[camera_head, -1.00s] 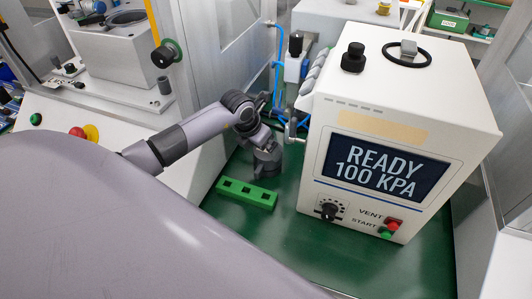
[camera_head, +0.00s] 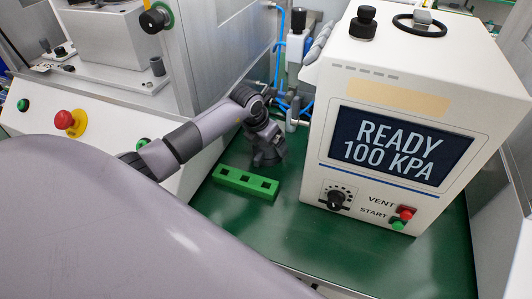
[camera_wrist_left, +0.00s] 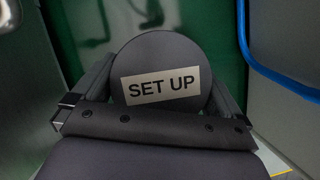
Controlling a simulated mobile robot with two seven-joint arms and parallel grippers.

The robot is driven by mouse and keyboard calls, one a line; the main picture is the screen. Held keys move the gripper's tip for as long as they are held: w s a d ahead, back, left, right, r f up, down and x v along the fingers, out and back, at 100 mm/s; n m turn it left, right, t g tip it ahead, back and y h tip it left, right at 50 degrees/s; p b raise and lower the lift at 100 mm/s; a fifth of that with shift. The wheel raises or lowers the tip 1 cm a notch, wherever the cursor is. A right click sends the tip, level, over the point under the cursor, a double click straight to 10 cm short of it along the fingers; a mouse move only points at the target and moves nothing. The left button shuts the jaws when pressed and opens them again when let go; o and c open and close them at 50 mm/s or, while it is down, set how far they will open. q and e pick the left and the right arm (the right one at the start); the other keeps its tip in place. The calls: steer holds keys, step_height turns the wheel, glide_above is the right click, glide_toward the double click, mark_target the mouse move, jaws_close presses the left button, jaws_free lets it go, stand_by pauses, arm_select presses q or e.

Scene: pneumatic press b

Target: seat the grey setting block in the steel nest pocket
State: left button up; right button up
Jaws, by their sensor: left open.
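A round dark grey piece, likely the grey setting block (camera_wrist_left: 165,55), carries a pale "SET UP" label and faces the left wrist camera. In that view my left gripper (camera_wrist_left: 162,64) is open, with one finger on each side of the piece. Whether the fingers touch it cannot be told. In the head view my left gripper (camera_head: 266,152) points down low over the green floor, just behind the green holed block. The piece there is hard to tell from the dark gripper. I cannot make out the steel nest pocket. My right gripper is not in view.
A green block with square holes (camera_head: 232,178) lies just in front of the gripper. A white control box (camera_head: 345,130) reading "READY 100 KPA" stands close on the right. A metal door panel (camera_head: 215,55) stands behind on the left. Green floor (camera_head: 300,240) in front is clear.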

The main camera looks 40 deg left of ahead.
arm_select(q)
steer(key=c, duration=1)
steer(key=shift+r+p, duration=2)
steer(key=shift+r, duration=0.55)
steer(key=shift+d, duration=0.1)
